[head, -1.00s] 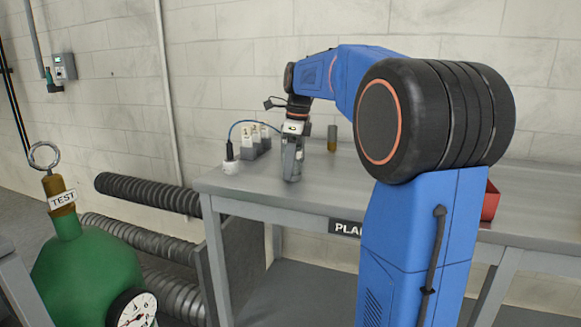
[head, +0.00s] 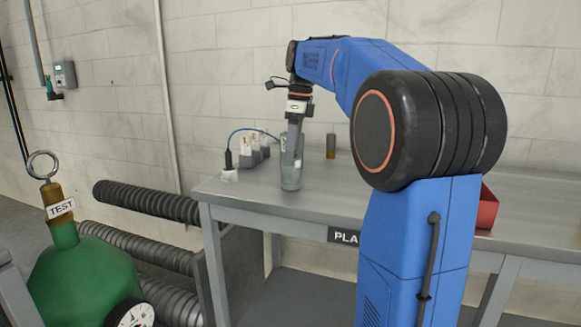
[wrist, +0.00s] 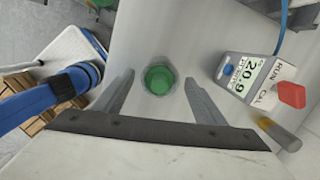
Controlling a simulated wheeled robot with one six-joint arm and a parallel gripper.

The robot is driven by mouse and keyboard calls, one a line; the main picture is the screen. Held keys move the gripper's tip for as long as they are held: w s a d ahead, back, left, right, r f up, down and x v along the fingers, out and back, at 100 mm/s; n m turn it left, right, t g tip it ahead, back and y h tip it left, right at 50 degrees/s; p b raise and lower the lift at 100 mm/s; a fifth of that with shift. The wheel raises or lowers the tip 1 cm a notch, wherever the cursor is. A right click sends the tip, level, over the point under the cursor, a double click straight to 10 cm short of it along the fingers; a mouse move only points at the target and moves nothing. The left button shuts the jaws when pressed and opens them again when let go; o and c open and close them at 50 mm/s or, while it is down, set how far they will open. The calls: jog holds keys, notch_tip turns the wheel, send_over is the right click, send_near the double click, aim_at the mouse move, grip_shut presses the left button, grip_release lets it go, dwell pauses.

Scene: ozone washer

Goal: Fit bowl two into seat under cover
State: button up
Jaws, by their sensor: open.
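A clear, greyish bowl (head: 290,178) stands upright on the grey bench, near its left front part. In the wrist view it shows from above as a round green disc (wrist: 158,78) in a pale ring, between my finger ends. I cannot read a mark on it, so I cannot tell whether it is bowl two. My gripper (head: 294,138) points down over the bowl. Its fingers are spread apart (wrist: 159,84) and hold nothing. I cannot tell how far the fingertips overlap the bowl's top. I cannot make out the seat or the cover in either view.
Several small grey units (head: 255,150) stand behind the bowl; one shows 20.9 (wrist: 246,78). A brown cylinder (head: 331,145) stands to their right. A red bin (head: 487,207) is at the bench's right. A green gas cylinder (head: 85,270) stands at left.

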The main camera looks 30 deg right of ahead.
jog(key=shift+s+d+r, duration=0.1)
jog(key=shift+r, duration=1)
jog(key=shift+s+d+r, duration=0.1)
jog(key=shift+r, duration=0.95)
